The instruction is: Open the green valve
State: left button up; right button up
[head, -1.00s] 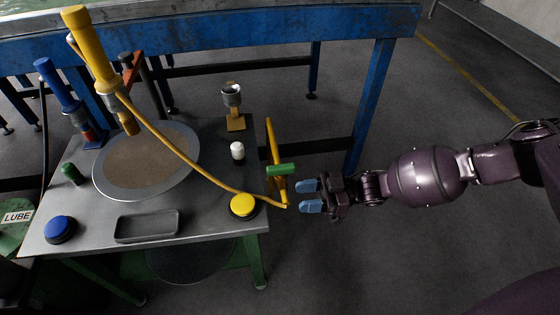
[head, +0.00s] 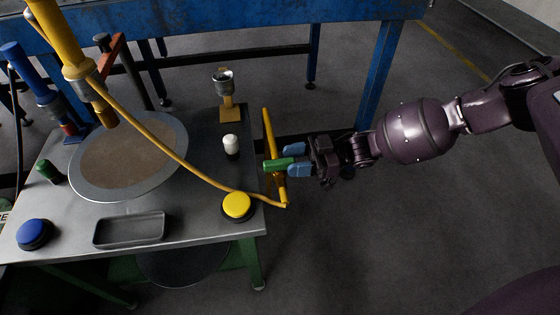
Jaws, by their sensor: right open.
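The green valve handle (head: 277,165) sits across a yellow pipe (head: 268,130) at the right edge of the metal table. My right gripper (head: 294,159) is at the right end of the handle. Its blue fingertips are spread, one toward the far side and one toward the near side of the handle's right end. Whether they touch the handle I cannot tell. My left gripper is not in view.
The metal table (head: 190,222) holds a round plate (head: 128,150), a shallow tray (head: 130,230), a yellow button (head: 237,206), a blue button (head: 33,234) and a white knob (head: 231,144). A yellow hose (head: 165,150) runs to the pipe's base. Open floor (head: 400,230) lies to the right.

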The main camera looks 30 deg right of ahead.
aim_at(281, 161)
jog(key=shift+x, duration=1.65)
jog(key=shift+c, duration=0.5)
grip_shut()
